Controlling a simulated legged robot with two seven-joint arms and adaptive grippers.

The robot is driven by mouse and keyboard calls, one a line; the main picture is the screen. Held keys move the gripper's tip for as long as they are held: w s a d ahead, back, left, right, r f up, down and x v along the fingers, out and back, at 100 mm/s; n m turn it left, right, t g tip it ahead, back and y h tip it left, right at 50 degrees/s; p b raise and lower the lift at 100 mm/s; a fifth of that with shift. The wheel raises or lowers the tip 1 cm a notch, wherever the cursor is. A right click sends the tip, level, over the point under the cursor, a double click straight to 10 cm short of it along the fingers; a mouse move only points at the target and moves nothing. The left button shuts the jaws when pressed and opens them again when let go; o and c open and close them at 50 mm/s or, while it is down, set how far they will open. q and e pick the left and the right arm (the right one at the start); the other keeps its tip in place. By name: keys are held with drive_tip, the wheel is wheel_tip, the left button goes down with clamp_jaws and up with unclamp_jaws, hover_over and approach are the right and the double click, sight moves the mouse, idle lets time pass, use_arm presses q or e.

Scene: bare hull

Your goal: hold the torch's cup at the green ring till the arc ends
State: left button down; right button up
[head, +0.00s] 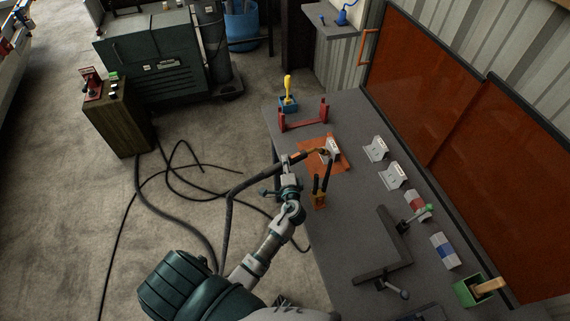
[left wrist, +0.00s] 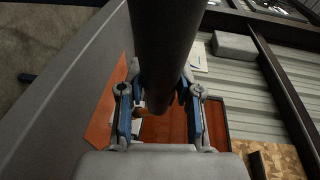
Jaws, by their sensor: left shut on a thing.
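My left gripper (head: 293,168) is over the near-left edge of the workbench. It is shut on the torch (head: 300,157), whose dark hose (head: 232,190) trails off to the left. The torch's front end, with a copper-coloured part, points right at a grey-white block (head: 333,147) on an orange mat (head: 310,143). I cannot tell whether the cup touches the block. No green ring or arc can be made out. In the left wrist view the black torch body (left wrist: 165,50) runs between the blue-padded fingers (left wrist: 158,115). My right gripper is not in view.
Behind the mat stand a red rest (head: 303,118) and a yellow-handled tool (head: 288,88). Several blocks line the right side, including a blue-banded one (head: 444,250). A green box (head: 474,291) is at lower right.

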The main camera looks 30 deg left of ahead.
sight(278, 163)
use_arm(q)
drive_tip(key=shift+r, duration=0.1)
drive_tip(key=shift+a, duration=0.15)
drive_tip(key=shift+a+r, duration=0.1)
drive_tip(key=shift+a, duration=0.2)
drive_tip(key=shift+s+a+r+p, duration=0.4)
drive_tip(key=shift+r+p, duration=0.15)
drive_tip(key=shift+p, duration=0.35)
drive_tip(key=shift+s+a+r+p, duration=0.2)
drive_tip(key=shift+s+r+p, duration=0.25)
drive_tip(key=shift+r+p, duration=0.15)
drive_tip(key=shift+s+a+r+p, duration=0.25)
drive_tip(key=shift+s+r+p, duration=0.1)
drive_tip(key=shift+r+p, duration=0.2)
drive_tip(key=shift+s+a+r+p, duration=0.25)
drive_tip(key=shift+s+r+p, duration=0.15)
drive_tip(key=shift+p, duration=0.2)
drive_tip(key=shift+s+a+r+p, duration=0.55)
drive_tip(key=shift+a+p, duration=0.05)
drive_tip(key=shift+p, duration=0.05)
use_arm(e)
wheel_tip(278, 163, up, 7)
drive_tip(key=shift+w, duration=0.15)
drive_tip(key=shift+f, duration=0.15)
